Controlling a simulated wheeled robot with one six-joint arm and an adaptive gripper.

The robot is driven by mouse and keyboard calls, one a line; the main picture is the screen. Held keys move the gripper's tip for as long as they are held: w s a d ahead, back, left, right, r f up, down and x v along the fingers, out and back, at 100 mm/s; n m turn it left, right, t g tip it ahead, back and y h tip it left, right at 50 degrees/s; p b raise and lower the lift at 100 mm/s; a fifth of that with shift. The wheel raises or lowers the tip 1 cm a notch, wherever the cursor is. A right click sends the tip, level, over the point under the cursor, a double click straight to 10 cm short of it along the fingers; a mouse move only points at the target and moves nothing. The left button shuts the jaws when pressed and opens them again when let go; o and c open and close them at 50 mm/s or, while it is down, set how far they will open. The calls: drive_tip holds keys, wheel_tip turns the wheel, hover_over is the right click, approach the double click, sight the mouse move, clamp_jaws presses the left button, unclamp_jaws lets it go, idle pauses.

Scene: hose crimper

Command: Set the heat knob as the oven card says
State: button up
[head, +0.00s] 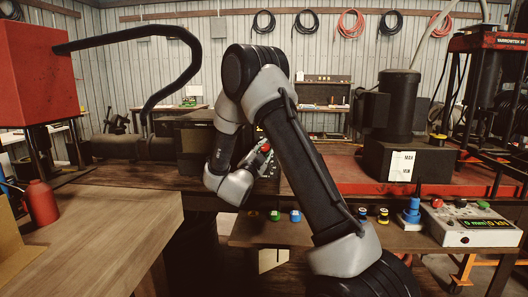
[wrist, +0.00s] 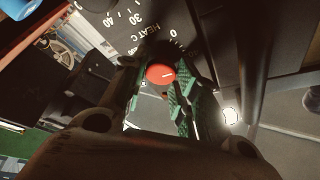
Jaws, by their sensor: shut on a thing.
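The heat knob (wrist: 160,75) is red with a short pale line on its face, seen in the wrist view. My gripper (wrist: 160,88), with green finger pads, is shut on it from both sides. The pale line points roughly to the right in that view. The dark heat panel (wrist: 135,30) behind the knob carries white lettering "HEAT C" and numbers including 30 and 40; the fingers cover part of the scale. In the head view my gripper (head: 262,152) is at the dark oven panel, mostly behind my arm. I cannot make out an oven card with readable text.
In the head view a red bottle (head: 41,203) stands at the left, by the wooden worktop (head: 110,235). Several coloured small parts lie along the front bench edge.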

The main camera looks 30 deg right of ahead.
drive_tip(key=m+g+y, duration=0.1)
drive_tip(key=m+y, duration=0.1)
drive_tip(key=m, duration=0.5)
drive_tip(key=m+g+y, duration=0.1)
drive_tip(key=m+y, duration=0.1)
drive_tip(key=m, duration=0.4)
drive_tip(key=m+g+y, duration=0.1)
drive_tip(key=m+y, duration=0.2)
drive_tip(key=m, duration=0.4)
drive_tip(key=shift+s+d+r+m, duration=0.1)
drive_tip(key=shift+s+r+m, duration=0.05)
drive_tip(key=shift+r+m, duration=0.15)
idle(0.5)
drive_tip(key=o, duration=1)
drive_tip(key=shift+r, duration=0.1)
drive_tip(key=v, duration=1.2)
drive_tip(key=shift+r, duration=0.1)
